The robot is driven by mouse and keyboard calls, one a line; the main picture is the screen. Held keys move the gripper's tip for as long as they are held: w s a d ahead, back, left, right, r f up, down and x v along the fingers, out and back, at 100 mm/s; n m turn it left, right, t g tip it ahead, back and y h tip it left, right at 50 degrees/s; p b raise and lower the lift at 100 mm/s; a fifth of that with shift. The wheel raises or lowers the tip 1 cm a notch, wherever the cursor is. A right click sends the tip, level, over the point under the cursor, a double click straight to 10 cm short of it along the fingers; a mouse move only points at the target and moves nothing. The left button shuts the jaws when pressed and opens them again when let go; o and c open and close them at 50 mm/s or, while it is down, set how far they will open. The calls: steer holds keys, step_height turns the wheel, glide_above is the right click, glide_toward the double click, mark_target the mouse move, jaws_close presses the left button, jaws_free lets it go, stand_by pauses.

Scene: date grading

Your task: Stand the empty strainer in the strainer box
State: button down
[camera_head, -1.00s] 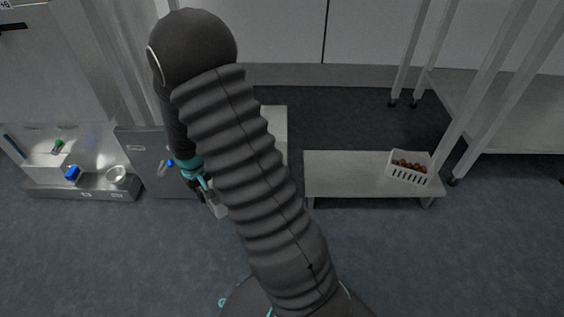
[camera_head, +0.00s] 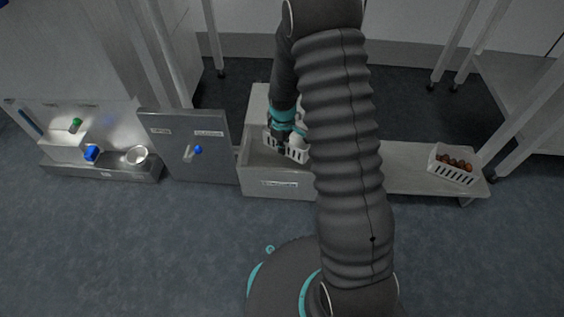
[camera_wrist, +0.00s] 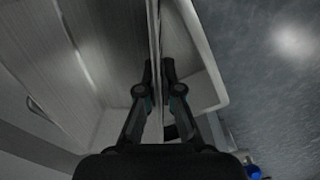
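The white slotted strainer (camera_head: 297,154) is at my gripper (camera_head: 283,149), over the open strainer box (camera_head: 280,185), a pale box with a label on its front. The strainer looks to be low at the box's back part; whether it touches the box floor I cannot tell. In the wrist view my gripper (camera_wrist: 159,72) has its fingers on either side of a thin upright wall (camera_wrist: 155,40), which looks like the strainer's side. My arm hides the box's right end.
A low bench (camera_head: 410,165) at right bears a white basket of dates (camera_head: 452,163). Further left, a metal tray (camera_head: 105,172) holds a bowl (camera_head: 137,156) and a blue item (camera_head: 91,152). The floor in front is clear.

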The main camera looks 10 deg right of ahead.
steer(key=f+n, duration=0.1)
steer(key=w+f+n, duration=0.1)
steer(key=n, duration=0.1)
steer(key=f+n, duration=0.1)
steer(key=n, duration=0.1)
steer(key=shift+w+a, duration=0.1)
steer(key=shift+w, duration=0.25)
steer(key=shift+n, duration=0.4)
steer(key=shift+f+b, duration=0.95)
steer(key=shift+f, duration=4)
steer(key=shift+f, duration=0.1)
steer(key=shift+f, duration=0.1)
steer(key=c, duration=1.3)
jaws_free()
